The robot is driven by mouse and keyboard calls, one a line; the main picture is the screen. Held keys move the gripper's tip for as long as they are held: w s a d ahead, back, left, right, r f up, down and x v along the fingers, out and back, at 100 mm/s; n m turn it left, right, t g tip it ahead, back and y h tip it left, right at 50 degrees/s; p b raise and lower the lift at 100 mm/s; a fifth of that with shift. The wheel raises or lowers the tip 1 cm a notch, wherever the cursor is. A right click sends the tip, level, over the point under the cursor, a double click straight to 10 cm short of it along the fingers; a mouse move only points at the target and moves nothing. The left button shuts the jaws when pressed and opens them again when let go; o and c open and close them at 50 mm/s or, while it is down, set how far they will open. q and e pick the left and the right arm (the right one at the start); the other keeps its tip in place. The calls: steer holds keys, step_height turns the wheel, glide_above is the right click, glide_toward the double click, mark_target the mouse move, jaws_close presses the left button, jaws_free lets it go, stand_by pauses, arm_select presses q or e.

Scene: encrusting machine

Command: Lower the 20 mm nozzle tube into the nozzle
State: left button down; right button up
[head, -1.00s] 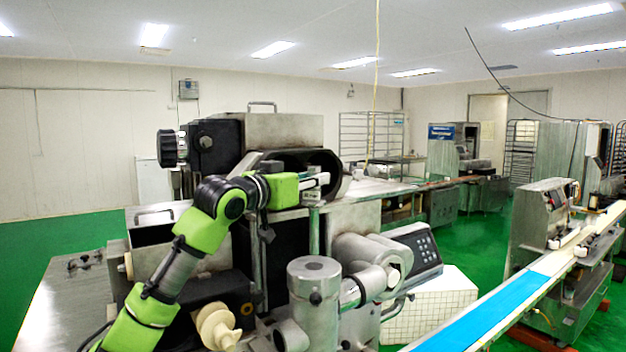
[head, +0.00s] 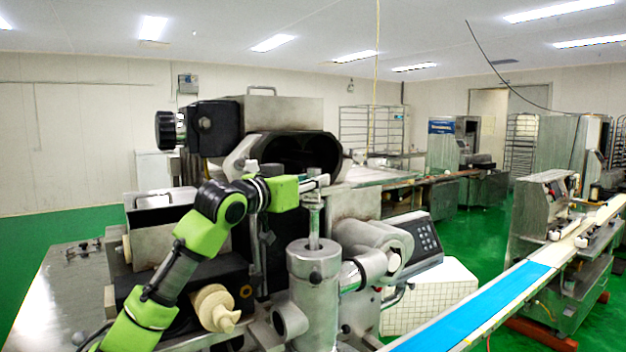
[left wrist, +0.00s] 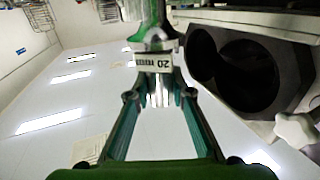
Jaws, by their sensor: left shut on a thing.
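The 20 mm nozzle tube (head: 314,222) is a thin metal tube, held upright above the nozzle (head: 313,278), a thick steel cylinder at the machine's front. The tube's lower end meets the middle of the nozzle's top face; I cannot tell how far it is inside. My left gripper (head: 318,182) is shut on the tube near its upper end, well above the nozzle. In the left wrist view the tube's metal end (left wrist: 153,38) and a white label (left wrist: 153,63) reading 20 show between the fingers. My right gripper is not in view.
The steel machine body with a dark oval hopper opening (head: 300,153) stands behind the gripper. A cream-coloured screw part (head: 214,308) sits left of the nozzle. A control panel (head: 425,238) and a blue conveyor belt (head: 490,310) are to the right.

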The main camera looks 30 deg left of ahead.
mark_target(311, 224)
arm_select(q)
steer(key=shift+f, duration=0.35)
steer(key=shift+f, duration=0.1)
steer(key=shift+f+b, duration=3.2)
steer(key=shift+f, duration=1.3)
steer(key=c, duration=1.7)
jaws_free()
steer(key=shift+o, duration=0.9)
steer(key=shift+s, duration=0.1)
steer(key=s+b, duration=0.4)
steer(key=s, duration=0.3)
steer(key=shift+s+a, duration=0.15)
steer(key=shift+s, duration=0.05)
